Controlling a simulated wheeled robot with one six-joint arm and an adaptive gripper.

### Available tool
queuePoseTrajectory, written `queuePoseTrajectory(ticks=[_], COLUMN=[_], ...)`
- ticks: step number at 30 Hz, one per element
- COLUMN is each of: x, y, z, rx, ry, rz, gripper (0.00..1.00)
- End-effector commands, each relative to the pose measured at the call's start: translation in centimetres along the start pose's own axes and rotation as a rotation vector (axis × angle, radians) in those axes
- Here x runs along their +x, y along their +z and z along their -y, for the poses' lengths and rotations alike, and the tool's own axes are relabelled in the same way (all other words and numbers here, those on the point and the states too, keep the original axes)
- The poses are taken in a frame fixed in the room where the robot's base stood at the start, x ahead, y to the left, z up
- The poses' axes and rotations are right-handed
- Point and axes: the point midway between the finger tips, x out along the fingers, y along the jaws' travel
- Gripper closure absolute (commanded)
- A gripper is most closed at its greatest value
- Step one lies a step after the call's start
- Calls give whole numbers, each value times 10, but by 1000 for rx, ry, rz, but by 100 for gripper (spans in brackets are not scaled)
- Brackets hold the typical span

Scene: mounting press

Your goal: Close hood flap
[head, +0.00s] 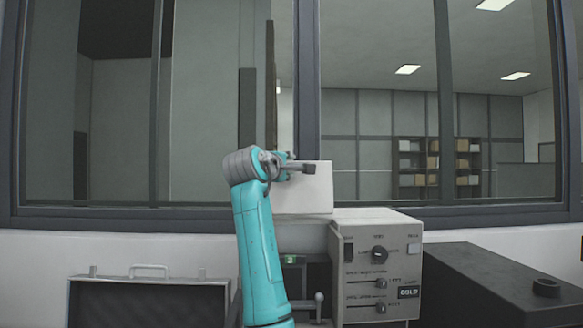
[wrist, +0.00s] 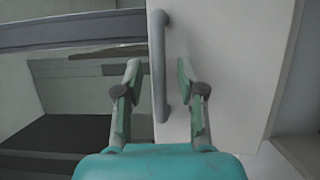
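The hood flap (head: 310,193) is a pale panel that stands raised above the press in the head view. It also fills the right half of the wrist view (wrist: 225,60), with a long grey bar handle (wrist: 160,65) along its left edge. My gripper (wrist: 158,68) is open. Its two fingers lie on either side of the handle in the wrist view, with a visible gap on each side. I cannot tell whether the fingertips reach as deep as the bar. In the head view my gripper (head: 301,167) is at the flap's upper part, and my arm hides the flap's left side.
The press's control box (head: 377,265) with knobs, sliders and a COLD label stands right of my arm. A black box (head: 510,280) is further right. An open dark case (head: 150,300) lies at the lower left. Windows (head: 380,100) are behind.

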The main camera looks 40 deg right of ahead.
Motion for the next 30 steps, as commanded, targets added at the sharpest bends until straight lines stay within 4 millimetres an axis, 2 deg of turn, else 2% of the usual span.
queuePoseTrajectory(ticks=[6,7,11,12,23,30], x=[0,0,0,0,-1,-8], y=[0,0,0,0,1,7], z=[0,0,0,0,1,7], rx=[0,0,0,0,3,35], ry=[0,0,0,0,9,87], rz=[0,0,0,0,0,-1], gripper=[61,63,96,100,100,100])
